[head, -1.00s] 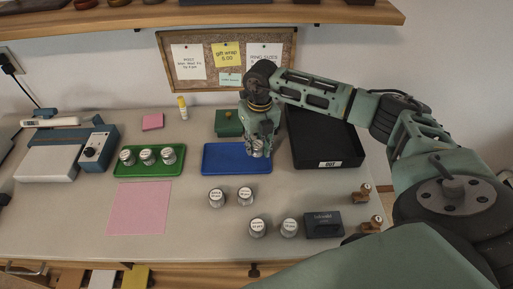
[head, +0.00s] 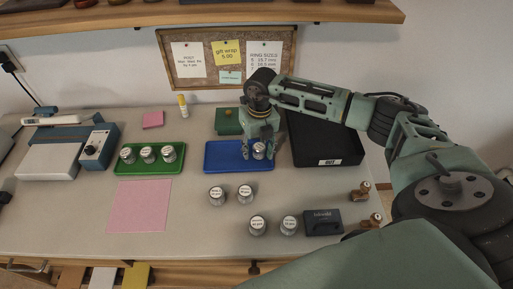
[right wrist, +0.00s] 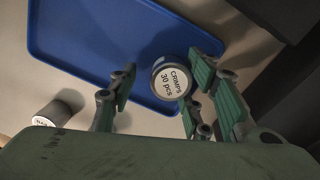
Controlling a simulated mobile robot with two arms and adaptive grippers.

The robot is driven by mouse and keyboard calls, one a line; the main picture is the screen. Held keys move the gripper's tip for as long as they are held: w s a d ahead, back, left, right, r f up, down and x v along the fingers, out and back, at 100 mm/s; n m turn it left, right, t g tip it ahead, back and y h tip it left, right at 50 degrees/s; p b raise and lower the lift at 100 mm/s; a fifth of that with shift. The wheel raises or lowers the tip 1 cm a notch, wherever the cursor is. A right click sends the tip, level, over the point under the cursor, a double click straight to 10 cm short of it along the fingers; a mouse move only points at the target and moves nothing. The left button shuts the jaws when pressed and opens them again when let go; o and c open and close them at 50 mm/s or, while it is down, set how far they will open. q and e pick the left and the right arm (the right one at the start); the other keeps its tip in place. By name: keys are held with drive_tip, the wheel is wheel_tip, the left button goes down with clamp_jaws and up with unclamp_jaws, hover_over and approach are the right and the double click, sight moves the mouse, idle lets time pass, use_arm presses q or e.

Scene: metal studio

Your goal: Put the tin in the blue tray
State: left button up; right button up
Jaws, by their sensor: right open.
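A small round tin (head: 259,151) stands upright on the right part of the blue tray (head: 222,157). In the right wrist view its white lid reads "CRIMPS 30 pcs" (right wrist: 173,80), and the blue tray (right wrist: 80,40) lies beneath it. My right gripper (head: 260,147) is open around the tin, its fingers spread apart to either side. In the right wrist view the fingers (right wrist: 158,95) stand clear on the left and close beside the tin on the right. My left gripper is out of view.
Several similar tins (head: 245,195) stand in front of the blue tray. A green tray (head: 150,172) with three tins is to the left. A black "OUT" tray (head: 325,140) is close on the right, and a green box (head: 228,121) is behind.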

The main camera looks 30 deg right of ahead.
sight(258, 147)
drive_tip(key=shift+r, duration=0.5)
wheel_tip(258, 147, up, 11)
drive_tip(key=b, duration=0.1)
drive_tip(key=shift+d+r, duration=0.15)
drive_tip(key=shift+d, duration=0.15)
drive_tip(key=shift+s, duration=0.15)
